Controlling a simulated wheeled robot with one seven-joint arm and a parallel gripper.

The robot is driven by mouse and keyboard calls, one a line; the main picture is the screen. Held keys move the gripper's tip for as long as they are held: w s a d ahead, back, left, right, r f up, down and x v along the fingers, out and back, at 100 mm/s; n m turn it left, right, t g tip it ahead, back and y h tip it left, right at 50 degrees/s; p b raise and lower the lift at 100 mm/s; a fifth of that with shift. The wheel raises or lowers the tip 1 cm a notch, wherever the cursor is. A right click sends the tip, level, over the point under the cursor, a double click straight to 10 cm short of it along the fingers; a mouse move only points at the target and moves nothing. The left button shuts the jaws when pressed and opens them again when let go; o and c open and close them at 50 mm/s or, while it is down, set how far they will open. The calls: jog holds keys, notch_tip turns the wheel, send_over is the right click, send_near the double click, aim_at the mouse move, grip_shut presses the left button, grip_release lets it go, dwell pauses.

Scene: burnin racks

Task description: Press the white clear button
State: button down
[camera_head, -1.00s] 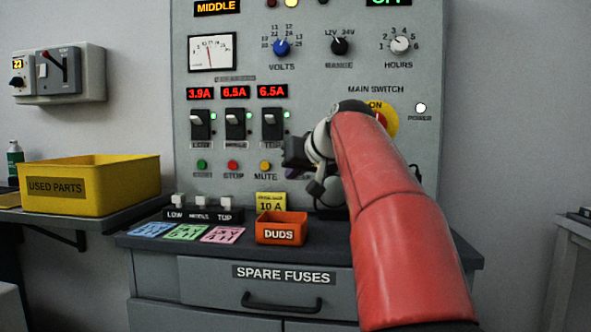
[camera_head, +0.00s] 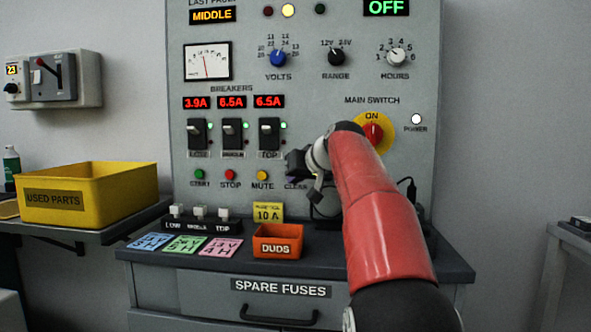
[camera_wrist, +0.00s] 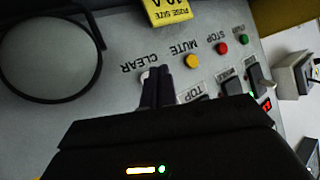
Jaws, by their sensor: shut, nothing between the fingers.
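The control panel (camera_head: 330,90) stands upright in front of me. Its CLEAR label (camera_wrist: 138,60) shows in the wrist view, and a small pale edge of the white clear button (camera_wrist: 146,75) seems to show beside my fingers. Most of the button is hidden. In the head view my gripper (camera_head: 291,164) is in front of the panel, just above the CLEAR label, and covers the button. In the wrist view my gripper (camera_wrist: 158,76) is shut and empty, its fingertips close to the button. I cannot tell whether they touch it.
The yellow mute button (camera_head: 262,175), red stop button (camera_head: 232,175) and green start button (camera_head: 199,175) sit left of the gripper. Breaker switches (camera_head: 269,136) are above them. An orange DUDS bin (camera_head: 278,248) stands on the counter below. A black cable loop (camera_wrist: 99,45) hangs near the label.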

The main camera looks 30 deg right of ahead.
jog(key=shift+w+d, duration=0.25)
jog(key=shift+w, duration=0.2)
jog(key=shift+p, duration=0.3)
dwell(1.5)
jog(key=shift+w+d, duration=0.25)
jog(key=shift+w, duration=0.1)
jog(key=shift+w+d+p, duration=0.2)
jog(key=shift+w+p, duration=0.15)
jog(key=shift+p, duration=0.25)
dwell(0.4)
jog(key=shift+s, duration=0.1)
jog(key=shift+s+a+b, duration=0.45)
jog(key=shift+s+b, duration=0.15)
jog(key=shift+s, duration=0.1)
